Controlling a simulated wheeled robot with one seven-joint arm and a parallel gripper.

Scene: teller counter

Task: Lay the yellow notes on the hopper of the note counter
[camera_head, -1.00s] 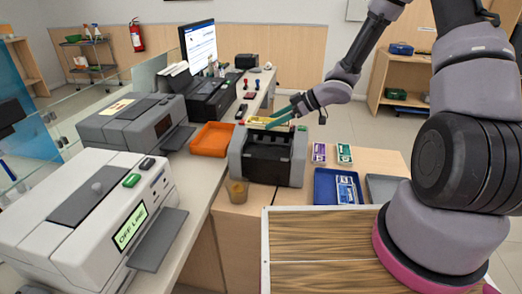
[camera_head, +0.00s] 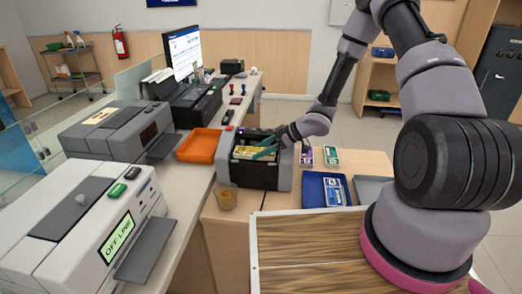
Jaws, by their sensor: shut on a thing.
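The note counter (camera_head: 283,178) is a grey and black machine on the wooden counter in the middle of the head view. The yellow notes (camera_head: 243,153) are at its top opening, the hopper, low against the dark inside. My gripper (camera_head: 262,149), with teal fingers, reaches in from the right over the machine. It is shut on the yellow notes at their right part. The fingers hide part of the notes, and I cannot tell whether the notes touch the hopper floor.
An orange tray (camera_head: 187,146) is left of the counter machine, and a small amber cup (camera_head: 226,198) stands in front. Purple notes (camera_head: 306,157) and green notes (camera_head: 331,157) lie to the right. A blue tray (camera_head: 311,190) holds blue notes (camera_head: 334,191).

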